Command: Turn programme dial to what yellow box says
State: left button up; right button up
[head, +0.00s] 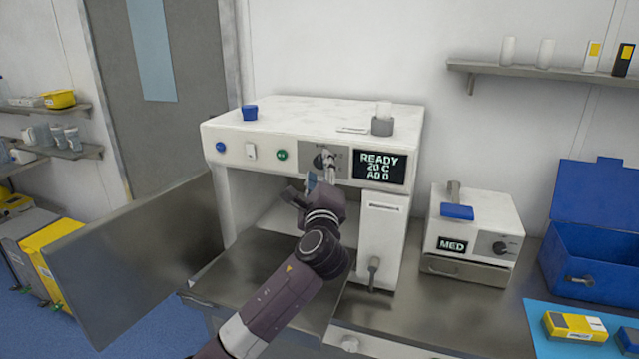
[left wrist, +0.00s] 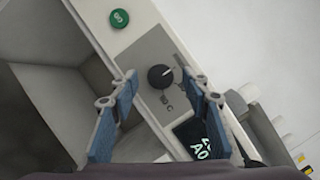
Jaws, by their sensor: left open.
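The programme dial (head: 319,160) is a dark round knob on a grey panel on the front of the large white machine (head: 310,110). My left gripper (head: 323,172) is open in front of the panel. Its blue-padded fingers (left wrist: 167,80) appear on either side of the dial, and I cannot tell whether they touch it. A yellow-and-white box (head: 575,327) lies at the lower right; its print is unreadable. My right gripper is not in view.
The machine's display (head: 380,167) reads "READY 20 C A0 0". A green button (head: 281,155) sits left of the dial. A smaller machine (head: 472,235) with a "MED" display and its own knob stands right. A blue open crate (head: 600,240) is beyond it. An open door (head: 140,260) stands left.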

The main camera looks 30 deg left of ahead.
pick_arm(q)
jog(key=v, duration=1.1)
jog(key=shift+s, duration=0.15)
